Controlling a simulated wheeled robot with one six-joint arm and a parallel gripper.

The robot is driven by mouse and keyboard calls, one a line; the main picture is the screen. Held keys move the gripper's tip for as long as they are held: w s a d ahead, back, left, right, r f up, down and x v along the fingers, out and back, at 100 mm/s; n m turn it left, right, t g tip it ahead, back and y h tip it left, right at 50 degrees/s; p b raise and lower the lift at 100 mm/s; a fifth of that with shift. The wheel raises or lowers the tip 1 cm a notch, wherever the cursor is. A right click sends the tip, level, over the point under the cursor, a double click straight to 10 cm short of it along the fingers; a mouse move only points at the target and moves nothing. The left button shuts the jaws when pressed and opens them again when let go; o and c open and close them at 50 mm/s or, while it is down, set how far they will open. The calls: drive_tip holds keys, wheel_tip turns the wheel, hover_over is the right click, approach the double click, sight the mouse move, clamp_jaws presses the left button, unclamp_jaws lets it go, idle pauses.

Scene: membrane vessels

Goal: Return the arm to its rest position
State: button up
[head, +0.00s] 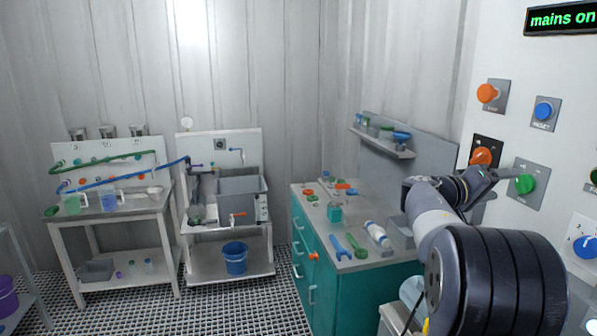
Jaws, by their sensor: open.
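My arm reaches up from the lower right of the head view, with its dark upper links in front of the panel. My gripper (508,176) is at the wall panel, between the orange rotary knob (481,157) and the green knob (525,184). It is open, and nothing shows held in it. It looks close to both knobs; I cannot tell whether it touches either one.
The white panel (550,75) also bears an orange button (487,93), a blue button (543,110) and a display reading "mains on" (562,18). A teal workbench (345,295) with tools stands left of my arm. Two benches stand farther left, with open grated floor (160,322) before them.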

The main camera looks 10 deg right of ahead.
drive_tip(key=shift+s+a+b, duration=0.15)
drive_tip(key=shift+a+b, duration=0.2)
drive_tip(key=shift+a, duration=1)
drive_tip(key=shift+s+a+b, duration=0.1)
drive_tip(key=shift+a+b, duration=0.2)
drive_tip(key=shift+a, duration=1.05)
drive_tip(key=shift+f, duration=0.1)
